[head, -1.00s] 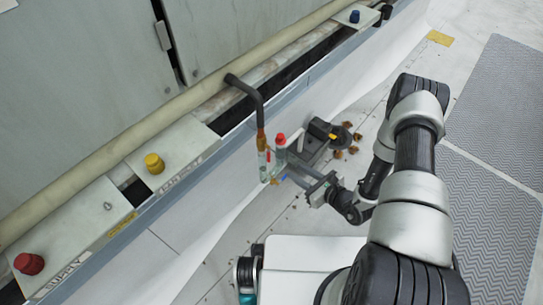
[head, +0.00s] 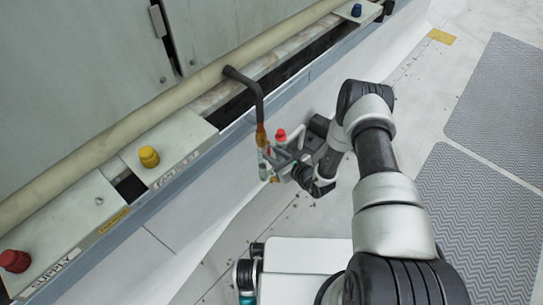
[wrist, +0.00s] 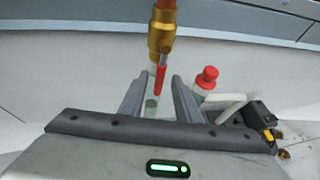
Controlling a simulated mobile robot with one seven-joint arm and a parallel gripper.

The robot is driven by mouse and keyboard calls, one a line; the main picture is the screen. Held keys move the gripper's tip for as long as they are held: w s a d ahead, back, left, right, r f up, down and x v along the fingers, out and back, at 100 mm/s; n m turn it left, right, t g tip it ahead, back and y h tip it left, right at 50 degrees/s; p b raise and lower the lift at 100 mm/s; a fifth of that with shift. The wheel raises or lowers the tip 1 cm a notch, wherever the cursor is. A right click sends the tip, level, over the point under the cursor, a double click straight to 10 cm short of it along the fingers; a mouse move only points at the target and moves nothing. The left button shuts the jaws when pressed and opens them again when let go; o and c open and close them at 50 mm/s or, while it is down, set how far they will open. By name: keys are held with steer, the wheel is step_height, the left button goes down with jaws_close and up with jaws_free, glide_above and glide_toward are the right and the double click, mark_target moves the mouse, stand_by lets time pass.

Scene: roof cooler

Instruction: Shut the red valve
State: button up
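A brass valve (wrist: 162,40) sits on the end of a copper pipe, and its red lever (wrist: 160,78) hangs down. In the head view the valve (head: 261,137) is below the dark bent pipe, and the lever is too small to make out. My gripper (wrist: 158,90) is open, with its two fingers apart. In the wrist view the lever shows between the fingers; I cannot tell whether either finger touches it. My gripper (head: 279,164) is close to the valve in the head view, partly hidden by my wrist.
A red-capped bottle (wrist: 206,82) stands just right of the fingers. A red knob (head: 14,261) by the SUPPLY label, a yellow knob (head: 149,157) and a blue knob (head: 356,10) sit along the ledge. Grey mats (head: 480,210) cover the floor at right.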

steer(key=shift+w+a+f, duration=0.25)
steer(key=shift+w+a, duration=0.15)
steer(key=shift+w, duration=0.05)
jaws_close()
steer(key=shift+s, duration=0.15)
